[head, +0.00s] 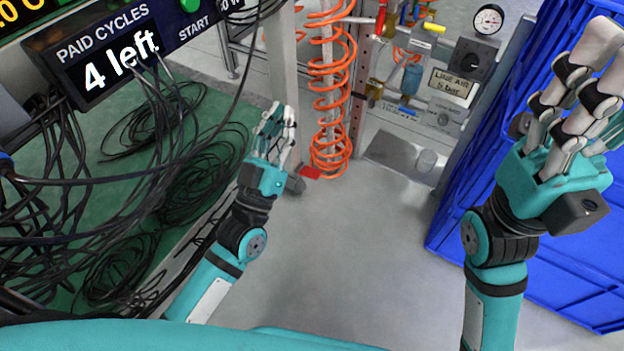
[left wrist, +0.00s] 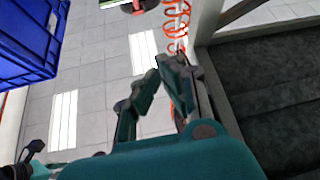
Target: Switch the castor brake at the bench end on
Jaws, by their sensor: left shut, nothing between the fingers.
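A small red flat piece (head: 309,172), which looks like the brake pedal, shows low at the foot of the upright at the bench end.
An orange coiled hose (head: 331,90) hangs just behind the red piece. Black cables (head: 150,150) lie on the green surface at left. Blue crates (head: 455,200) stand at right, near an air line panel (head: 455,85). The grey floor (head: 350,260) in the middle is clear.

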